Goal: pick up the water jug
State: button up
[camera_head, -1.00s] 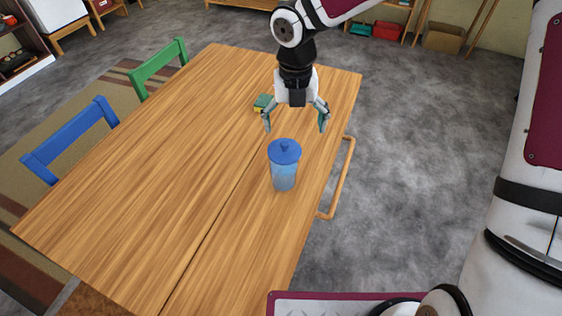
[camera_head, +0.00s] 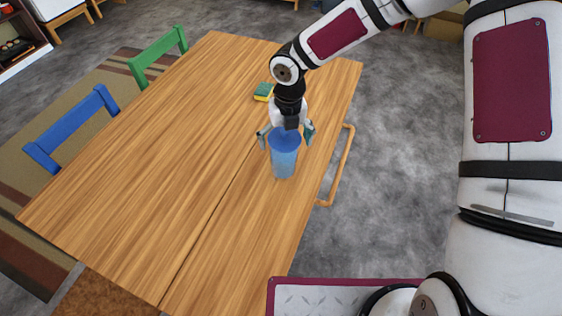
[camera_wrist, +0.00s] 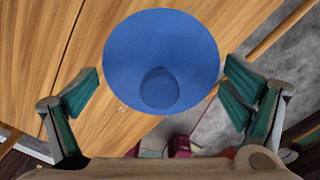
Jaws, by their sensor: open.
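The water jug (camera_head: 284,163) stands upright on the wooden table (camera_head: 190,150), with a clear bluish body and a blue lid. In the wrist view its round blue lid (camera_wrist: 160,50) fills the upper middle, with a knob on it. My gripper (camera_head: 285,135) is open just above and around the top of the jug, seen from the head camera. In the wrist view the fingers (camera_wrist: 160,108) are spread on the left and right, with the lid between and ahead of them. I cannot tell whether either finger touches the jug. The jug's body is hidden under the lid in the wrist view.
A green and yellow sponge (camera_head: 264,92) lies on the table behind the jug. A blue chair (camera_head: 72,132) and a green chair (camera_head: 157,57) stand along the left side. The table's left part is clear.

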aim_at(281, 162)
jog(key=shift+f+p, duration=0.35)
jog(key=shift+f, duration=1.65)
jog(key=c, duration=1.8)
